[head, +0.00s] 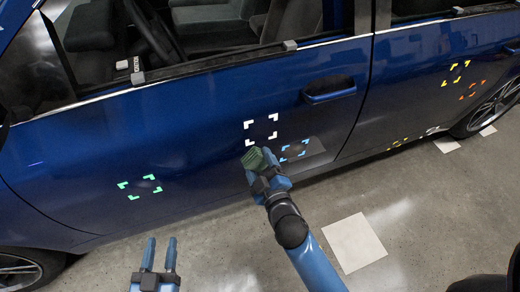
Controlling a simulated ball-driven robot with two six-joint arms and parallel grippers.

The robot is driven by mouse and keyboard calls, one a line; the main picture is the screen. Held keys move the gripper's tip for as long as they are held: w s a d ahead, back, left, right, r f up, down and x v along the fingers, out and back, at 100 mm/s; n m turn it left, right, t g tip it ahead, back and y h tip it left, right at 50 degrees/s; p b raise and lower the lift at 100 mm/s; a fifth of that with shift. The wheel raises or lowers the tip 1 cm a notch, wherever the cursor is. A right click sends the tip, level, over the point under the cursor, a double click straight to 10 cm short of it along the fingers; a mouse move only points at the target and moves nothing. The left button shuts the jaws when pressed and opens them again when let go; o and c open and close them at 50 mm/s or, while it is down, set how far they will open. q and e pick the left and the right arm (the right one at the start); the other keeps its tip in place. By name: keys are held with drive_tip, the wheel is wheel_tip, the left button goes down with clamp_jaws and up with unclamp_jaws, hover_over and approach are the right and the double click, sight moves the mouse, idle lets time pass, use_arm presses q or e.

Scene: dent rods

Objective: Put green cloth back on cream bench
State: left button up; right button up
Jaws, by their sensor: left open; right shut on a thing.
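The green cloth (254,159) is a small dark green bundle in the fingers of my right gripper (260,167). My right gripper is shut on it and holds it in front of the blue car door, just below the white corner marks. I cannot tell whether the cloth touches the door. My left gripper (159,255) is open and empty at the lower left, over the floor, with its two blue fingers pointing up the picture. I see no cream bench in this view.
A blue car (220,100) fills the upper part of the view. Its door bears white, green (140,187) and light blue (294,149) corner marks, with yellow and orange ones farther right. A pale square (355,243) lies on the grey floor, right of my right arm.

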drive_tip(key=shift+s, duration=0.1)
drive_tip(key=shift+s+d+r, duration=0.25)
drive_tip(key=shift+s, duration=0.5)
drive_tip(key=shift+s+d+r, duration=0.3)
drive_tip(key=shift+s, duration=0.5)
drive_tip(key=shift+s+d+r, duration=0.25)
drive_tip(key=shift+s, duration=0.5)
drive_tip(key=s+d+r+b, duration=0.2)
drive_tip(key=s, duration=0.4)
drive_tip(key=shift+s+r, duration=0.2)
drive_tip(key=shift+s, duration=0.1)
